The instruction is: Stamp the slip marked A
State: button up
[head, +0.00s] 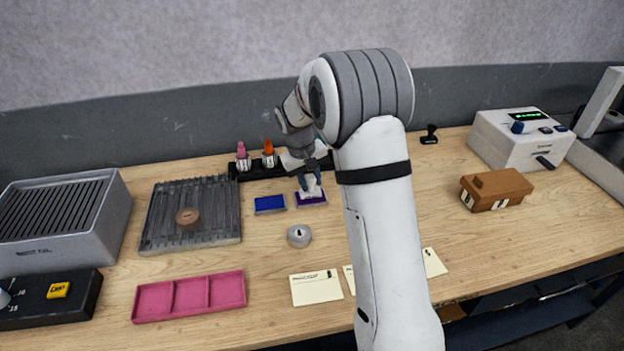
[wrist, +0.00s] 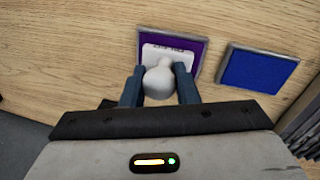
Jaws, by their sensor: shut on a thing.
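My gripper (head: 309,179) is shut on a white stamp (wrist: 159,82) with a rounded knob; its base plate bears small lettering that I cannot read. The stamp is over the purple ink pad (head: 318,201), which also shows in the wrist view (wrist: 196,50); I cannot tell whether they touch. A blue ink pad (head: 269,204) lies beside it, also in the wrist view (wrist: 258,69). Cream slips lie near the table's front: one at left (head: 316,288), one partly behind my arm (head: 348,275), one to its right (head: 433,263). Their marks are too small to read.
A black rack (head: 282,167) holds a pink stamp (head: 242,157) and an orange stamp (head: 268,153). A grey round object (head: 299,236) stands between pads and slips. A pink tray (head: 188,297) and ribbed grey plate (head: 160,219) are left. A brown box (head: 496,189) is right.

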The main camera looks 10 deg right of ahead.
jog(key=shift+r+p, duration=2)
jog(key=shift+r, duration=1.4)
jog(key=shift+r, duration=0.1)
